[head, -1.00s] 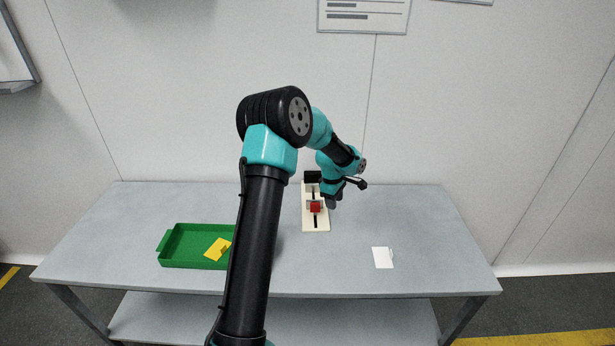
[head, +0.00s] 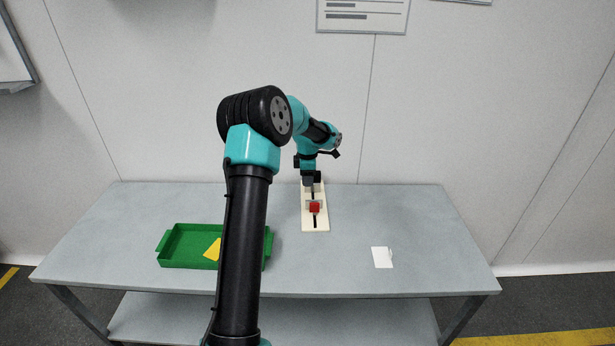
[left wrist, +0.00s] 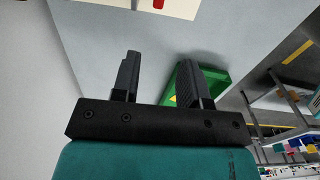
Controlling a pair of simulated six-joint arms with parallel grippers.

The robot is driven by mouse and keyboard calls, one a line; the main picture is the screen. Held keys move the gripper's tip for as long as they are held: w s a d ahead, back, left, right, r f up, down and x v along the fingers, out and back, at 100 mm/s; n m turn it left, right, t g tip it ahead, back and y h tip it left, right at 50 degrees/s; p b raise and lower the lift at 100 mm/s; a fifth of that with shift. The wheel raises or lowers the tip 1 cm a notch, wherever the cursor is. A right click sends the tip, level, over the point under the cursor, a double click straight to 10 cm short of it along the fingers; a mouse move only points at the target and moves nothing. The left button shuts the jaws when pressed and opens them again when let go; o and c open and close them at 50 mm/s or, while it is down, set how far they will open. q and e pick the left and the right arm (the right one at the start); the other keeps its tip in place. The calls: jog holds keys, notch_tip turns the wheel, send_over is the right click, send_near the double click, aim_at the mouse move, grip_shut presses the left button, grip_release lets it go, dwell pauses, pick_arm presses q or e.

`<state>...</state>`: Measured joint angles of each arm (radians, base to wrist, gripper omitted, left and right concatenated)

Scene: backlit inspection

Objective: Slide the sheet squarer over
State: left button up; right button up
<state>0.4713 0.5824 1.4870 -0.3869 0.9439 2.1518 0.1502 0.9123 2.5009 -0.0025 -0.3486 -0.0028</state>
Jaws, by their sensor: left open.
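A cream board (head: 308,222) with a dark lengthwise slot lies near the table's back middle. A red block (head: 314,207) sits on a greyish piece over the slot. Which of these is the sheet squarer I cannot tell for sure. My left gripper (head: 309,182) is at the board's far end, beyond the red block, and hides the black block there. In the left wrist view the left gripper (left wrist: 158,62) is open with nothing between its fingers. The board (left wrist: 181,8) and the red block (left wrist: 158,3) show at the top edge. My right gripper is not in view.
A white sheet (head: 381,258) with a small tab lies at the right. The table between board and sheet is clear.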

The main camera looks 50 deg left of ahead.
aim_at(308, 216)
pick_arm(q)
notch_tip(308, 216, down, 17)
jog(key=shift+r, duration=0.1)
dwell(0.6)
jog(key=shift+c, duration=0.2)
grip_shut()
